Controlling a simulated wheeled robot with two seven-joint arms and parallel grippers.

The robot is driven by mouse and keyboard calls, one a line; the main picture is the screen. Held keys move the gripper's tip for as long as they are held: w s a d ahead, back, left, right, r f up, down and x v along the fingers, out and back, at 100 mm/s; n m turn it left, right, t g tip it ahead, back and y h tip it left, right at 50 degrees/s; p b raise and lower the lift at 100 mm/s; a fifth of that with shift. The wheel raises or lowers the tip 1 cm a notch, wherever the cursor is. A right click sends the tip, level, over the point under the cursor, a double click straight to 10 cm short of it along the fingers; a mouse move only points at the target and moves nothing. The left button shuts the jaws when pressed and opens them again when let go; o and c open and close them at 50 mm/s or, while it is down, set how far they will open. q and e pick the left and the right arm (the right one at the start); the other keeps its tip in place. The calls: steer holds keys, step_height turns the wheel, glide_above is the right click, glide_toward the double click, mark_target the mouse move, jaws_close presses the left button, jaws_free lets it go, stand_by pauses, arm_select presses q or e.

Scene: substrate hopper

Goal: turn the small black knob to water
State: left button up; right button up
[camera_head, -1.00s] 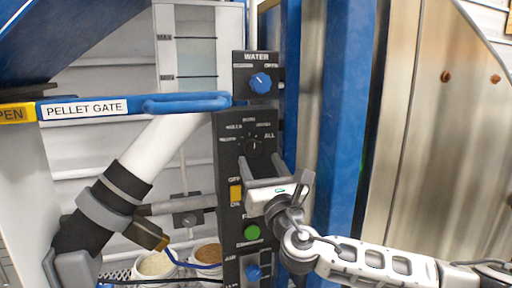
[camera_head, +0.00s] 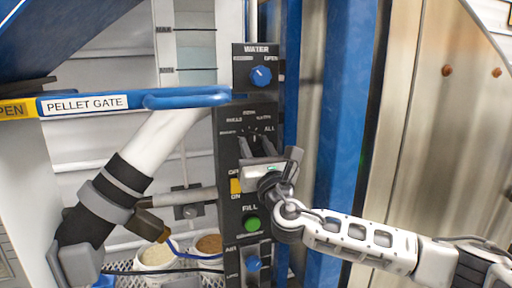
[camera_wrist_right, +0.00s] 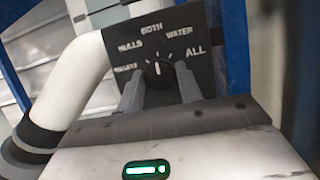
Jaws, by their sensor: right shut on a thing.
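The small black knob (camera_wrist_right: 158,72) sits on a black selector panel (camera_wrist_right: 205,75). Around it are the labels PELLETS, HULLS, BOTH, WATER and ALL. In the right wrist view its white mark points nearly straight up, close to BOTH. WATER is up and to the right of it. My right gripper (camera_wrist_right: 160,85) is shut on the knob, one finger on each side. In the head view the right gripper (camera_head: 258,146) covers most of the knob. My left gripper is not in view.
A blue WATER knob (camera_head: 261,76) is above the panel. A yellow switch (camera_head: 236,186), green FILL button (camera_head: 251,223) and blue AIR knob (camera_head: 253,263) are below. A blue PELLET GATE lever (camera_head: 185,99) reaches across at left. A blue post (camera_head: 340,130) stands at right.

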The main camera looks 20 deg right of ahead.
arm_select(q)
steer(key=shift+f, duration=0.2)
arm_select(e)
steer(key=shift+m, duration=0.4)
steer(key=shift+f+m+h+b, duration=0.1)
steer(key=shift+m+h+b, duration=0.2)
steer(key=shift+m+h, duration=0.1)
steer(key=m+h+b, duration=0.1)
steer(key=m, duration=0.2)
steer(key=shift+a+h, duration=0.1)
steer(key=shift+h, duration=0.2)
steer(key=m+h, duration=0.1)
steer(key=m, duration=0.2)
steer(key=shift+a+g, duration=0.1)
steer(key=shift+g, duration=0.3)
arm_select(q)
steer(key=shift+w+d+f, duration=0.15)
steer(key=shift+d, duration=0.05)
arm_select(e)
steer(key=shift+m+g+h, duration=0.5)
steer(key=shift+m+h, duration=0.4)
steer(key=shift+m, duration=0.8)
steer(key=o, duration=1)
